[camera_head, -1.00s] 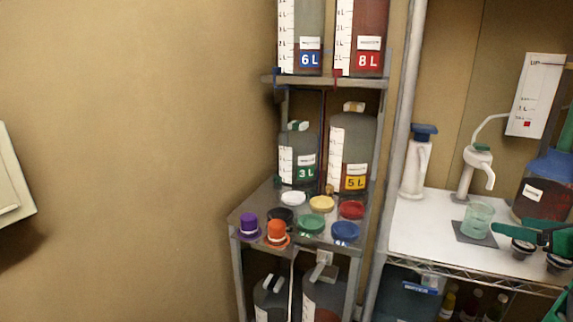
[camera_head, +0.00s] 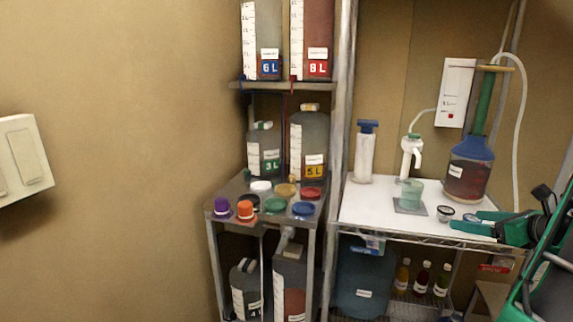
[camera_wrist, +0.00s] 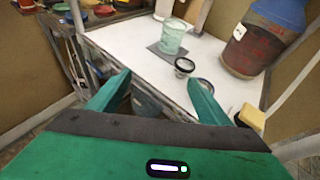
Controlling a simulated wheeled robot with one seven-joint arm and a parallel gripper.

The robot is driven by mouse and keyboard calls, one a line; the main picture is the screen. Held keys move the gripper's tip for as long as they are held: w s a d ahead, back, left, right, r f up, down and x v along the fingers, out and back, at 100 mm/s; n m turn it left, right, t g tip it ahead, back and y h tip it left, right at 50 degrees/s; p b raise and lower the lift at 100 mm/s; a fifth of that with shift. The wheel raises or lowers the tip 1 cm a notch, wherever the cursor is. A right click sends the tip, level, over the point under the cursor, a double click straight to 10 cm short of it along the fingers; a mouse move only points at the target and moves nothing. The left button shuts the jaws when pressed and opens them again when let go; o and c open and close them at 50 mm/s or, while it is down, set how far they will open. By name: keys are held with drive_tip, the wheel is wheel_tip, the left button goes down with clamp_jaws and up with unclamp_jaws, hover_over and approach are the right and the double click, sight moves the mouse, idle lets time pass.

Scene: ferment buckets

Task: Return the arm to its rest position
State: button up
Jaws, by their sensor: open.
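My green gripper (camera_head: 472,225) is over the right front part of the white-topped table (camera_head: 374,208) in the head view. In the wrist view my gripper (camera_wrist: 158,81) has its two fingers spread with nothing between them, near the table's front edge. A small dark-rimmed cup (camera_head: 445,213) stands on the table just left of the fingertips; it also shows in the wrist view (camera_wrist: 184,66). A second small cup (camera_wrist: 206,86) is partly hidden by the right finger. My arm runs off to the right edge of the head view.
A green-tinted beaker (camera_head: 411,194) on a grey pad, a pump dispenser (camera_head: 411,150), a white bottle (camera_head: 365,155) and a blue-topped vessel of red liquid (camera_head: 468,175) stand on the table. A rack with coloured lids (camera_head: 275,205) and labelled containers is left.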

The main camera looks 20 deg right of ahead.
drive_tip(key=s+a+f+n+g+y, duration=0.1)
drive_tip(key=a+f+n+g, duration=0.25)
drive_tip(key=a+n, duration=0.4)
drive_tip(key=s+a+f+n+g+y, duration=0.1)
drive_tip(key=a+f+n+g, duration=0.25)
drive_tip(key=a+n, duration=0.4)
drive_tip(key=s+a+r+n+g+h, duration=0.1)
drive_tip(key=s+a+n+g, duration=0.2)
drive_tip(key=s+n, duration=0.3)
drive_tip(key=s+a+r+n+g+h, duration=0.1)
drive_tip(key=s+a+n+g, duration=0.2)
drive_tip(key=s+a+n, duration=0.2)
drive_tip(key=s+n, duration=0.2)
drive_tip(key=s, duration=0.1)
drive_tip(key=shift+s+a+n, duration=0.25)
drive_tip(key=shift+s+n, duration=0.05)
drive_tip(key=shift+s, duration=0.05)
